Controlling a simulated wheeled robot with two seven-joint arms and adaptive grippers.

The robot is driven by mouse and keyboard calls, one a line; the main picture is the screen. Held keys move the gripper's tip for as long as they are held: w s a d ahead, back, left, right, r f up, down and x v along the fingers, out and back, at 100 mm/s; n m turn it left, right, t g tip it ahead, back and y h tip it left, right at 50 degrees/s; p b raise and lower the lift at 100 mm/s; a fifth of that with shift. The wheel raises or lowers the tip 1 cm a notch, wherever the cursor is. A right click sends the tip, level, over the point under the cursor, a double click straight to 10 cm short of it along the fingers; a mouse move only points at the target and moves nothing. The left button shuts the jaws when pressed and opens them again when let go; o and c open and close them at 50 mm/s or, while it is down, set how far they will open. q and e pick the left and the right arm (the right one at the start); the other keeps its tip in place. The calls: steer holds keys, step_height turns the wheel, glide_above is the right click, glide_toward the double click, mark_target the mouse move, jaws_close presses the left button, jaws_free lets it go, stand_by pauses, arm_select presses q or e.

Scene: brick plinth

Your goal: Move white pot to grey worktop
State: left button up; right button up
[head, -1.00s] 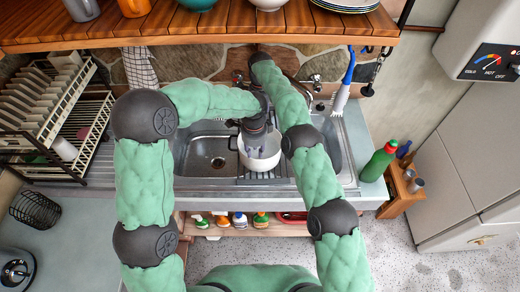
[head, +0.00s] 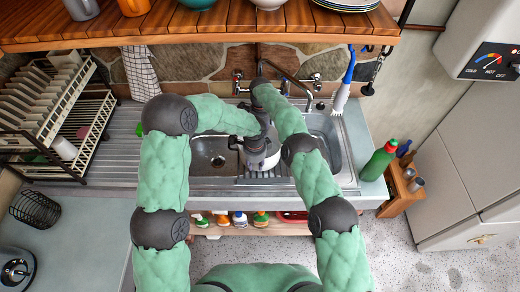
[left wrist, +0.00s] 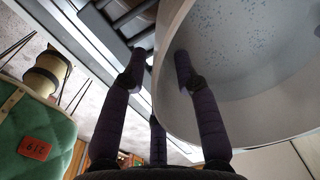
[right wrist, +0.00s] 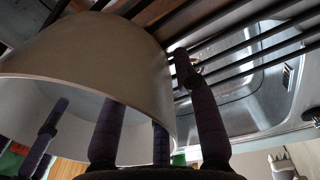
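The white pot (head: 272,161) stands at the sink, between the two basins, partly hidden by my arms. In the left wrist view its wall (left wrist: 235,112) runs between my left fingers, one inside and one outside. My left gripper (head: 255,160) is at the pot's rim, fingers apart. In the right wrist view the pot (right wrist: 95,50) fills the left side. In the head view my right gripper is mostly hidden. The grey worktop (head: 85,225) lies at left.
A dish rack (head: 60,110) stands at the back left, with a black wire basket (head: 35,207) in front. A green bottle (head: 378,160) stands right of the sink. The wooden shelf (head: 220,22) overhangs the back. The worktop's middle is clear.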

arm_select(q)
jaws_close()
arm_select(e)
jaws_close()
arm_select(q)
steer(key=shift+r, duration=0.1)
steer(key=shift+w+r, duration=0.1)
steer(key=shift+w, duration=0.05)
arm_select(e)
steer(key=shift+w+r, duration=0.15)
steer(key=shift+r, duration=0.05)
